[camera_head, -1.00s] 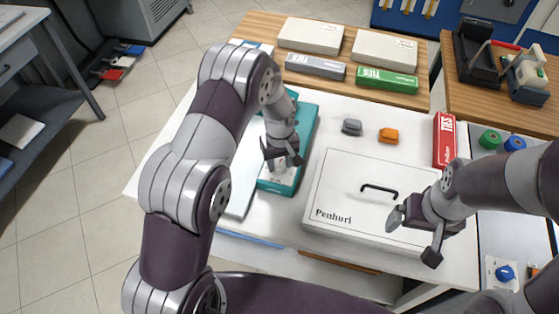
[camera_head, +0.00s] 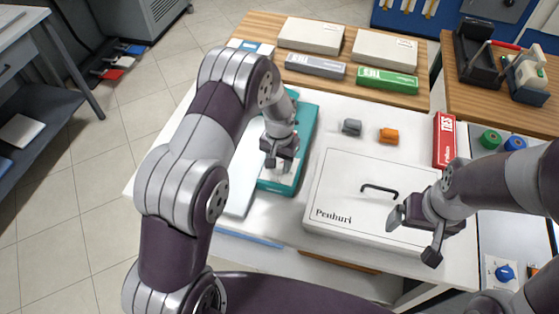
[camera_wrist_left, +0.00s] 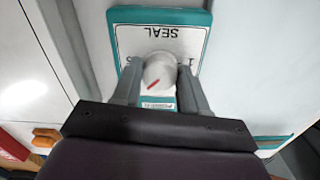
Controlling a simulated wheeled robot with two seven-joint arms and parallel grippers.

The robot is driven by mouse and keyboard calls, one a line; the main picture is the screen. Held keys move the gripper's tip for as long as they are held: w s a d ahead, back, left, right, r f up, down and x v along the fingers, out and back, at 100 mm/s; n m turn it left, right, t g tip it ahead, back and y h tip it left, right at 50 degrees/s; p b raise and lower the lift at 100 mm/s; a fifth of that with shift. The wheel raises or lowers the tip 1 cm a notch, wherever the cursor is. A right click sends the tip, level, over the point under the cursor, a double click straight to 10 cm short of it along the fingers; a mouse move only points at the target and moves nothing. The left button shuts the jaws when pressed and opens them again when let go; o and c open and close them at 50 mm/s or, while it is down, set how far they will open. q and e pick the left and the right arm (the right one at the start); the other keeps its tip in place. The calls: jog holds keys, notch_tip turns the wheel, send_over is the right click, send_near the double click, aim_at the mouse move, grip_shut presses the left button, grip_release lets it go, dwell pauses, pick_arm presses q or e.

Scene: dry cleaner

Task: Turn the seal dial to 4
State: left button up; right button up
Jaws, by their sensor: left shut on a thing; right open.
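The teal machine (camera_head: 306,122) with a white panel stands at the left of the white table in the head view. In the left wrist view its panel (camera_wrist_left: 135,42) reads SEAL upside down, with a 1 at the right of the dial. The round pale seal dial (camera_wrist_left: 158,68) has a red pointer mark on the side towards my gripper; its exact number cannot be told. My left gripper (camera_head: 281,163) is shut on the dial, one finger on each side. My right gripper (camera_head: 416,236) is open and empty at the right edge of the white Penhuri box.
The white Penhuri box (camera_head: 345,190) with a black handle lies right of the machine. Small grey (camera_head: 351,127) and orange (camera_head: 388,136) blocks and a red box (camera_head: 444,140) lie behind it. Boxes line a wooden surface (camera_head: 262,30) at the back.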

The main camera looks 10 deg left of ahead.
aim_at(280, 163)
pick_arm(q)
jog(key=shift+w+m, duration=0.1)
jog(key=shift+m, duration=0.5)
jog(key=shift+r, duration=0.1)
jog(key=o, duration=1.1)
jog(key=shift+c, duration=0.2)
notch_tip(280, 163, up, 13)
jog(key=b, duration=0.1)
jog(key=shift+f+b, duration=0.2)
jog(key=shift+b, duration=0.1)
jog(key=s+a+r+n+t, duration=0.1)
jog(key=s+a+n, duration=0.2)
jog(key=s, duration=1.6)
jog(key=shift+a+r, duration=0.15)
jog(key=shift+a, duration=0.55)
